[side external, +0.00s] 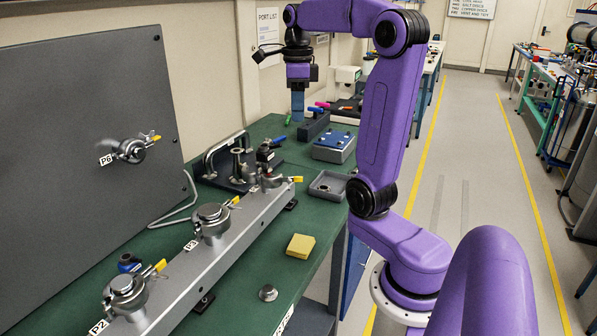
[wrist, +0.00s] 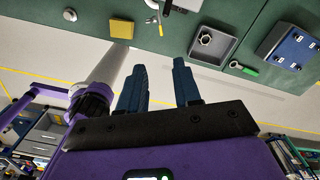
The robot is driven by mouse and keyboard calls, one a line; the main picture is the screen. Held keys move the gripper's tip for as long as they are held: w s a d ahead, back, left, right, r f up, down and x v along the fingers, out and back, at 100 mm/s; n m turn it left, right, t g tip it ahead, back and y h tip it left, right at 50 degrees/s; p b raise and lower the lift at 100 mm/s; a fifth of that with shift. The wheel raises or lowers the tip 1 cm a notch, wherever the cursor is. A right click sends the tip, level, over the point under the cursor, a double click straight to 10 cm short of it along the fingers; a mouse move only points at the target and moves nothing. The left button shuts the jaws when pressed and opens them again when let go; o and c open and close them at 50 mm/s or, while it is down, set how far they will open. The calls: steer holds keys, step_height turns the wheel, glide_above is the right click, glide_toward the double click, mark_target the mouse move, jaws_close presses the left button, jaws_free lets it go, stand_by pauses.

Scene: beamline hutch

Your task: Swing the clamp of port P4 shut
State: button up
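A grey rail (side external: 225,240) on the green bench carries a row of clamped ports; the labels P2 and P3 show at the two nearer ones. The third port (side external: 268,179), at the far end, has a clamp with a yellow-tipped lever (side external: 297,179); I cannot read its label, and whether its clamp is open is too small to tell. My gripper (side external: 298,108) points down beyond that far end, well away from it. In the wrist view its blue fingers (wrist: 159,88) are apart with nothing between them. The clamps are not clearly seen there.
A grey tray (side external: 322,195) holding a small ring, a blue-topped box (side external: 336,142) and a yellow block (side external: 301,246) are right of the rail. A dark stand with a handle (side external: 212,160) is behind it. Port P6 (side external: 132,151) is on the upright grey panel.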

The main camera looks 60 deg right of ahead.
mark_target(298, 177)
step_height(298, 177, down, 17)
steer(key=shift+d+f, duration=0.1)
steer(key=shift+f, duration=0.1)
stand_by(0.5)
jaws_close()
steer(key=shift+r, duration=0.1)
stand_by(1.3)
